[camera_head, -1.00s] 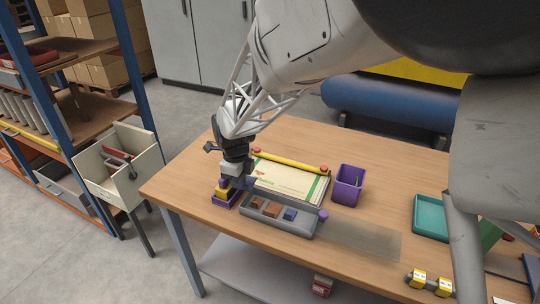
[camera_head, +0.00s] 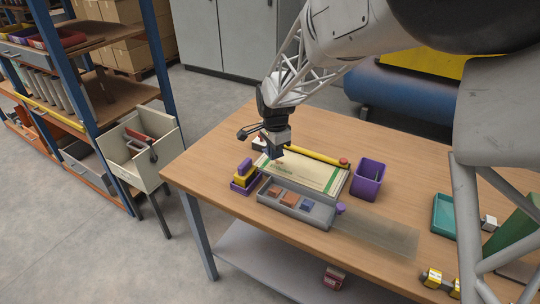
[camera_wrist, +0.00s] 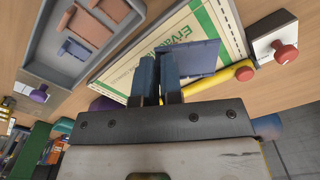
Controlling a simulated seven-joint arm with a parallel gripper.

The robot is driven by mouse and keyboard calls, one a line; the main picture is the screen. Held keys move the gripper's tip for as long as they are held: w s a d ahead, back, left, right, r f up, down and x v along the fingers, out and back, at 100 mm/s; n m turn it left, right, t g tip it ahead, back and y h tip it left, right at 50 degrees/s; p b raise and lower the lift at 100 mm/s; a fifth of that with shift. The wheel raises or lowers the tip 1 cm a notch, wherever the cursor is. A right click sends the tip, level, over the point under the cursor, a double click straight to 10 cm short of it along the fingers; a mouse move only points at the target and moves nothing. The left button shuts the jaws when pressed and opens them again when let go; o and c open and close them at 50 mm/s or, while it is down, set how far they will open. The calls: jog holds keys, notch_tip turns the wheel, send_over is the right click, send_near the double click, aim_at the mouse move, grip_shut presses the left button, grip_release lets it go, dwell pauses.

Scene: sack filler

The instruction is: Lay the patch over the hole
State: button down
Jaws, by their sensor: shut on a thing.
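My gripper (camera_head: 277,153) is shut on a flat blue patch, above the left part of the sack. In the wrist view the patch (camera_wrist: 201,60) sticks out to the right of my two dark blue fingers (camera_wrist: 159,68). It hangs over the cream sack with green bands and green print (camera_wrist: 120,73). The sack (camera_head: 318,176) lies flat on the table in the head view. I cannot make out the hole; the patch and fingers cover part of the sack. I cannot tell whether the patch touches the sack.
A grey divided tray (camera_head: 310,219) in front of the sack holds brown pieces and a blue piece. A yellow bar (camera_head: 318,154) with red knobs runs along the sack's back edge.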

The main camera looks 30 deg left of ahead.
aim_at(284, 167)
jog(key=w+n, duration=0.1)
jog(key=n, duration=0.1)
jog(key=w+n, duration=0.2)
jog(key=w+d+n, duration=0.1)
jog(key=shift+w+r+n, duration=0.25)
jog(key=shift+n, duration=0.15)
jog(key=shift+f, duration=0.15)
jog(key=shift+f, duration=2.75)
jog(key=shift+f, duration=0.5)
jog(key=c, duration=1.2)
grip_release()
jog(key=shift+r, duration=0.1)
